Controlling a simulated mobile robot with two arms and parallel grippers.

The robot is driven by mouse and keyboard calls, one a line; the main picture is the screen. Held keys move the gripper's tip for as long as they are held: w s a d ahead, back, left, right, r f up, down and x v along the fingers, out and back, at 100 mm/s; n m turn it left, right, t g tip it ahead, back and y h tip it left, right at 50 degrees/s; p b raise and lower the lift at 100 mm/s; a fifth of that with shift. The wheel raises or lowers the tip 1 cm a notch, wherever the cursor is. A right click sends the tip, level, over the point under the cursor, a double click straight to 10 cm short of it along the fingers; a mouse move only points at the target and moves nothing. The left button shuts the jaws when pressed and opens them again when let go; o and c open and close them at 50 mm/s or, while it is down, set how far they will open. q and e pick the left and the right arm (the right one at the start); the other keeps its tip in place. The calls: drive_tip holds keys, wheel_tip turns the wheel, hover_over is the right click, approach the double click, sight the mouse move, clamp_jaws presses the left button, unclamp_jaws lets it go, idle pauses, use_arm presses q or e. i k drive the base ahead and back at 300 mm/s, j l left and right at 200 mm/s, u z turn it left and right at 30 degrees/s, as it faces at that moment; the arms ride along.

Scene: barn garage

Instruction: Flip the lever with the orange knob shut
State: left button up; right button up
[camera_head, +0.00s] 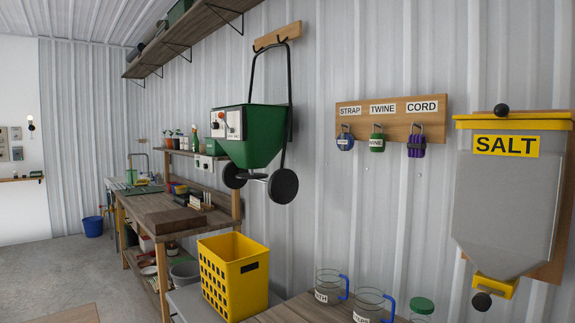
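A green hopper spreader (262,140) with black wheels hangs on the corrugated wall from a wooden hook board. White plates (233,124) sit on its left face, with a small reddish-orange spot (221,115) beside them. This spot is too small for me to tell whether it is the lever's orange knob, or how a lever stands. A grey salt dispenser (505,195) with a yellow lid and spout hangs at the right; its knobs are black. Neither of my grippers is in view.
A yellow crate (233,283) stands below the spreader. Labelled glass jars (330,287) stand on a wooden top at the lower middle. A workbench (165,215) runs along the wall at left, with open floor (60,265) beside it. A hook board (392,117) holds labelled bundles.

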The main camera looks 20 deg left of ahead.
sight(221, 115)
drive_tip(key=i+j+z, duration=0.1)
drive_tip(key=i+j, duration=0.15)
drive_tip(key=j, duration=0.25)
drive_tip(key=i+j+z, duration=0.1)
drive_tip(key=j, duration=0.35)
drive_tip(key=i+j+z, duration=0.1)
drive_tip(key=i+j, duration=0.2)
drive_tip(key=j, duration=0.25)
drive_tip(key=i+j+z, duration=0.1)
drive_tip(key=j, duration=0.4)
drive_tip(key=i+j+z, duration=0.1)
drive_tip(key=i+j, duration=0.2)
drive_tip(key=j, duration=0.25)
drive_tip(key=i+j+z, duration=0.1)
drive_tip(key=j, duration=0.45)
drive_tip(key=i+j+z, duration=0.1)
drive_tip(key=j, duration=0.5)
drive_tip(key=i+j+z, duration=0.1)
drive_tip(key=j, duration=0.45)
drive_tip(key=i, duration=0.1)
